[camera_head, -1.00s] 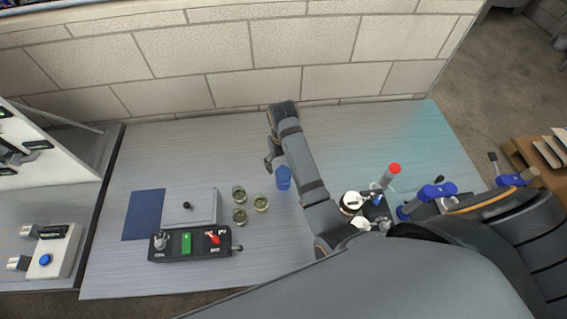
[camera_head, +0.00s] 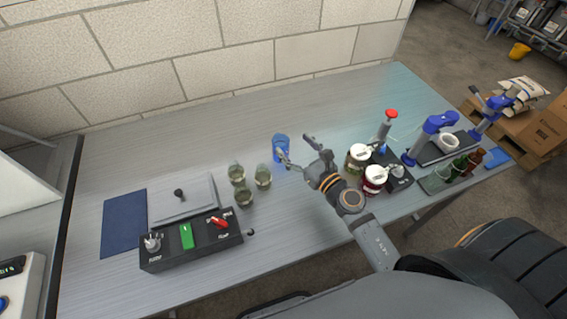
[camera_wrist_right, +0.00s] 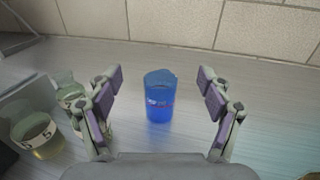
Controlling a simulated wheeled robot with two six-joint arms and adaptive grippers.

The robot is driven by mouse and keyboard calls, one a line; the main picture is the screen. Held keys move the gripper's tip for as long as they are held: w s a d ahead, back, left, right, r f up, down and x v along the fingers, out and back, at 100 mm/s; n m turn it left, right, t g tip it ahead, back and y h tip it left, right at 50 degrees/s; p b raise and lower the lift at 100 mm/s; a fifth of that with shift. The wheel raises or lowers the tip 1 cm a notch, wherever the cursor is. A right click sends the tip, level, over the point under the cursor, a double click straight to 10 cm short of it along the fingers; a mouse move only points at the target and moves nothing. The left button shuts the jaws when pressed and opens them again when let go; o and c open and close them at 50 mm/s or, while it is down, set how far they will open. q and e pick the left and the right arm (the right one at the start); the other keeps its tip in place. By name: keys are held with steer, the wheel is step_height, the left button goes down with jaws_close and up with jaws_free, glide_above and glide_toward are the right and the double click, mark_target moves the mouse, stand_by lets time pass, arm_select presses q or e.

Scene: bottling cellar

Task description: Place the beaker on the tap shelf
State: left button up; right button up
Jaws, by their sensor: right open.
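The blue beaker (camera_head: 281,146) stands upright on the grey bench, just right of several small glasses. It also shows in the right wrist view (camera_wrist_right: 159,98), centred in the gap between the fingers and a little beyond them. My right gripper (camera_head: 293,147) is open and empty, to the right of the beaker with its fingers pointing at it. I cannot make out a tap shelf for sure; a white panel (camera_head: 22,180) at the left edge is cut off. My left gripper is not in view.
Small glasses with greenish liquid (camera_head: 263,177) stand close left of the beaker. A black control box (camera_head: 190,243) and a blue mat (camera_head: 124,222) lie further left. Jars (camera_head: 374,180) and a blue lever device (camera_head: 430,135) stand right. The bench behind the beaker is clear.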

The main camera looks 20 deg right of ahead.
mark_target(286, 153)
steer(key=f+b, duration=0.3)
steer(key=f, duration=0.1)
steer(key=f+b, duration=0.3)
steer(key=f, duration=0.1)
steer(key=shift+w+f, duration=0.2)
steer(key=shift+f, duration=0.15)
steer(key=shift+w+a+r+p, duration=0.15)
steer(key=shift+w+r+p, duration=0.45)
steer(key=shift+w+a+f, duration=0.15)
steer(key=shift+w+f, duration=0.15)
steer(key=shift+w, duration=0.2)
steer(key=p+x, duration=0.1)
steer(key=x, duration=0.4)
steer(key=c, duration=1.3)
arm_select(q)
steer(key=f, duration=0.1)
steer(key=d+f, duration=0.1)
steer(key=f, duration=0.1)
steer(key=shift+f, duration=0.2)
arm_select(e)
steer(key=shift+r, duration=0.15)
steer(key=shift+c, duration=0.3)
